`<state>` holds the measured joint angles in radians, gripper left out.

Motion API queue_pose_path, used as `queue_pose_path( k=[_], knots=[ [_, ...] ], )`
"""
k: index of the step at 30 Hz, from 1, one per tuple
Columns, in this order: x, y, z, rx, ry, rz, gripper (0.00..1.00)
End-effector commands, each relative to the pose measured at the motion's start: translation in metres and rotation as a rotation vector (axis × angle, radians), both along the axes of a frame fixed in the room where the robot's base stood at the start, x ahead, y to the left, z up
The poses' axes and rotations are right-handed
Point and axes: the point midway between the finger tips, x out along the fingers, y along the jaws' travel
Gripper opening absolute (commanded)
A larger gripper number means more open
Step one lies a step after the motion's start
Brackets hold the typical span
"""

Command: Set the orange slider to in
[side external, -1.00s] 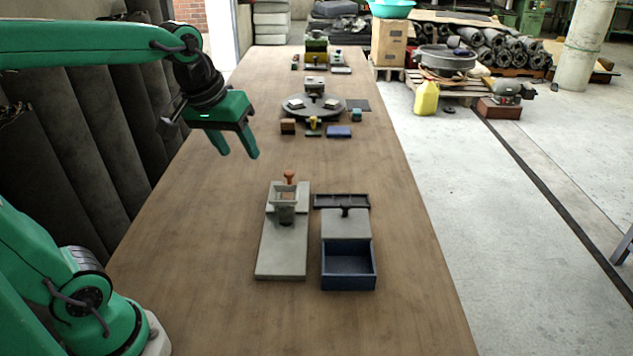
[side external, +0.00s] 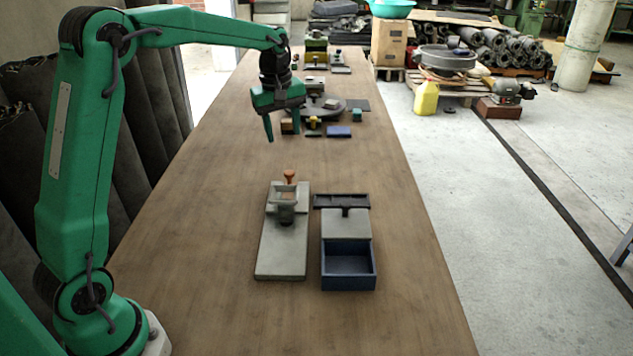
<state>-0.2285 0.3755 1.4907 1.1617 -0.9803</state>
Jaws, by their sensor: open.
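The orange slider (side external: 289,177) is a small orange knob at the far end of a grey plate (side external: 281,256) on the table. A grey frame-like block (side external: 286,207) stands on the plate just in front of the knob. My gripper (side external: 284,137) is open and empty. It hangs above the table, beyond the orange knob in the picture and apart from it. Its fingers point down.
A blue box (side external: 349,279) with a grey lid (side external: 346,226) and a dark handle bar (side external: 342,201) stands right of the plate. The table's near left is bare.

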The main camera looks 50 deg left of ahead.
Motion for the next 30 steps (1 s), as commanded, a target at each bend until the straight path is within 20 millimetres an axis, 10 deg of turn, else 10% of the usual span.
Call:
queue_pose_path(
  k=[13, 30],
  knots=[
    [0.05, 0.047, -0.069, -0.041, 0.093, 0.313, 0.48],
    [0.055, 0.053, -0.088, -0.046, 0.106, 0.363, 0.48]
  ],
)
